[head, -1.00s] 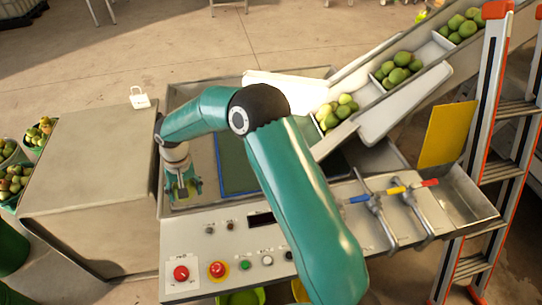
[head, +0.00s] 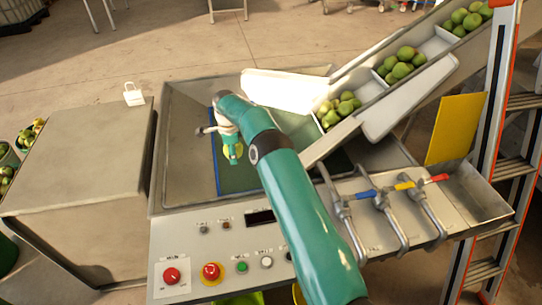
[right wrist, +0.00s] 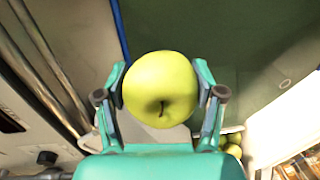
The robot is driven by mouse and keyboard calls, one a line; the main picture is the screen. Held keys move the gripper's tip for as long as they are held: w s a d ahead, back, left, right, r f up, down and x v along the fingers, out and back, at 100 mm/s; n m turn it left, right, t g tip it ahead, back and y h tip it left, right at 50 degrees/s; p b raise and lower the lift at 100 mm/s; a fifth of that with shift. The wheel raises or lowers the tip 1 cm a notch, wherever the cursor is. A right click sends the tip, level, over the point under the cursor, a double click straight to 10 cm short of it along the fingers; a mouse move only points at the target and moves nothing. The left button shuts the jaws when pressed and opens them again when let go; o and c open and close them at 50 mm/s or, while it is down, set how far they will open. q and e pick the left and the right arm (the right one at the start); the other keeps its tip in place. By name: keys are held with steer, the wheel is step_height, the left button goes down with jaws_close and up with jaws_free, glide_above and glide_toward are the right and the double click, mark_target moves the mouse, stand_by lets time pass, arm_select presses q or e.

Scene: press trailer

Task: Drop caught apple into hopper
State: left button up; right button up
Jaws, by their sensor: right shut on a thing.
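A yellow-green apple (right wrist: 160,90) is between the two fingers of my right gripper (right wrist: 162,95) in the right wrist view, with its stem end facing the camera. The gripper is shut on it. In the head view the right gripper (head: 232,152) is over the left part of the dark green hopper opening (head: 240,182), and the apple shows only in small part under it. The hopper opening has a blue edge and sits in a metal tray (head: 183,150). My left gripper is in neither view.
A conveyor with green apples (head: 342,108) slopes down from the upper right to the tray. A control panel (head: 225,262) with buttons and valve handles (head: 385,200) lies in front. A grey cabinet (head: 85,155) stands left, an orange ladder (head: 487,130) right.

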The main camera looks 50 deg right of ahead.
steer(key=shift+f+b, duration=0.7)
steer(key=shift+f, duration=1.3)
steer(key=o, duration=1.3)
steer(key=shift+r, duration=0.15)
steer(key=r, duration=0.7)
steer(key=s+a+r, duration=0.1)
steer(key=r, duration=0.3)
steer(key=shift+r, duration=0.3)
